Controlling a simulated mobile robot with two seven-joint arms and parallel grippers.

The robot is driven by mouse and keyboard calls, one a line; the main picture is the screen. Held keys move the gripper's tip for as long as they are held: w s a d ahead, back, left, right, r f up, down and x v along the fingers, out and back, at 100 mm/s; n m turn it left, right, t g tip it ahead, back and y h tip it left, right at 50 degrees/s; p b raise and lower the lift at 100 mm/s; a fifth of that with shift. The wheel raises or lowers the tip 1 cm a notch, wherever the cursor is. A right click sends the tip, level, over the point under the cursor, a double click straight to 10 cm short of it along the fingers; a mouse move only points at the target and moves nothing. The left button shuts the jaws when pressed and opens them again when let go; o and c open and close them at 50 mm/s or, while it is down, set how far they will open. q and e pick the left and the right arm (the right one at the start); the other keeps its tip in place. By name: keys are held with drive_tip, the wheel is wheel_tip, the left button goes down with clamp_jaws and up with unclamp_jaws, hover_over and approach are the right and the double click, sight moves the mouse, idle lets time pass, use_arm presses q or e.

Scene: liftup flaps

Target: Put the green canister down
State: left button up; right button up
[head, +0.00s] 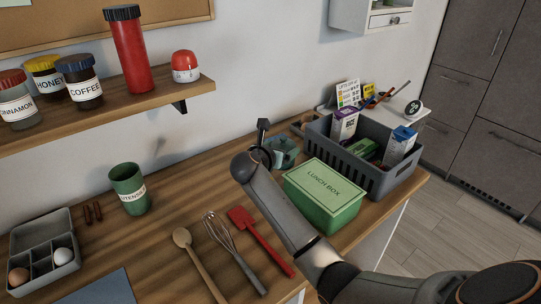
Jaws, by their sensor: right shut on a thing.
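A green canister (128,189) with a white label, partly readable as "UTENSILS", stands upright and open-topped on the wooden counter at the left. No gripper is near it. My right arm reaches in from the lower right. Its gripper (264,140) is at the back of the counter, shut, partly hidden by my own arm. A teal-green object (284,151) is at the gripper, left of the grey basket. Its full shape is hidden, and I cannot tell whether it touches the counter. My left gripper is not in view.
A green lunch box (324,196) and a grey basket (391,178) with cartons stand at the right. A wooden spoon (199,264), whisk (234,254) and red spatula (260,239) lie in front. An egg box (42,253) is at the left. A shelf (111,101) with jars overhangs the back left.

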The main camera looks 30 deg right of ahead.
drive_tip(key=s+d+r, duration=0.5)
drive_tip(key=s, duration=0.3)
drive_tip(key=shift+s+d+r+p, duration=0.25)
drive_tip(key=shift+s+d+p, duration=0.05)
drive_tip(key=shift+d+p, duration=0.05)
